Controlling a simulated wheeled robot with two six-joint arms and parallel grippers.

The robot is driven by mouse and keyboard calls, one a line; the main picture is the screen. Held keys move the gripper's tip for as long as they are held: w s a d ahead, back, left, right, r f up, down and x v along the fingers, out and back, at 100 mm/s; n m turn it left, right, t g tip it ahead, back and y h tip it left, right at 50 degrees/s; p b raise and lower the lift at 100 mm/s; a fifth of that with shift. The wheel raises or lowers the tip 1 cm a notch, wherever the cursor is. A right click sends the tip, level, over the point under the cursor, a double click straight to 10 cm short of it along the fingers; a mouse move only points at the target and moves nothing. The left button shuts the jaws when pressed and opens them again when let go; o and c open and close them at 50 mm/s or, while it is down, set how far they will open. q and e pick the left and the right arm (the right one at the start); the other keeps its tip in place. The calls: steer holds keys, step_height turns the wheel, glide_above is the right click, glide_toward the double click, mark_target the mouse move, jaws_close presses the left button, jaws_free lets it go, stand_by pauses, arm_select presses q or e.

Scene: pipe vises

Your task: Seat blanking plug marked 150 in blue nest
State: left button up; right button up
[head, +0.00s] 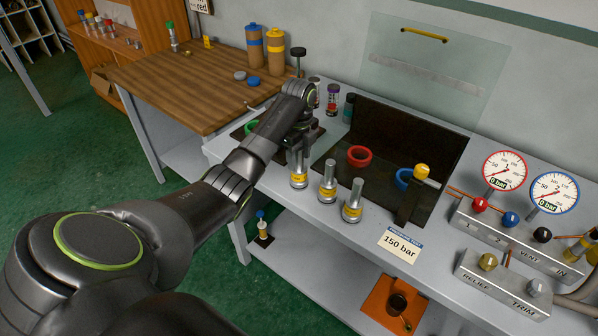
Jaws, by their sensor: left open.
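Three silver blanking plugs with yellow labels stand upright in a slanted row at the bench's front: a left one (299,178), a middle one (327,184) and a right one (352,205). Their markings are too small to read. The blue nest (402,179) is a ring in the dark vise tray at right, partly hidden by a yellow-capped clamp part (422,171). I see no plug in it. My left gripper (298,152) points down at the top of the left plug, open; I cannot tell whether its fingers straddle it. My right gripper is out of view.
A red nest (359,155) and a green nest (250,127) also sit on the bench. A dark upright plate (400,125) and a clear shield (430,70) stand behind. A "150 bar" card (399,245) lies in front. Gauges and valve blocks (515,240) fill the right.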

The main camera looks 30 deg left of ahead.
arm_select(q)
steer(key=shift+f, duration=0.5)
steer(key=shift+c, duration=0.3)
jaws_close()
steer(key=shift+r, duration=0.1)
step_height(320, 180, up, 5)
steer(key=shift+w+f+b, duration=0.1)
steer(key=shift+w+b, duration=0.05)
steer(key=shift+b, duration=0.5)
step_height(320, 180, up, 3)
steer(key=p, duration=0.3)
steer(key=shift+r+p, duration=0.9)
steer(key=shift+r, duration=0.2)
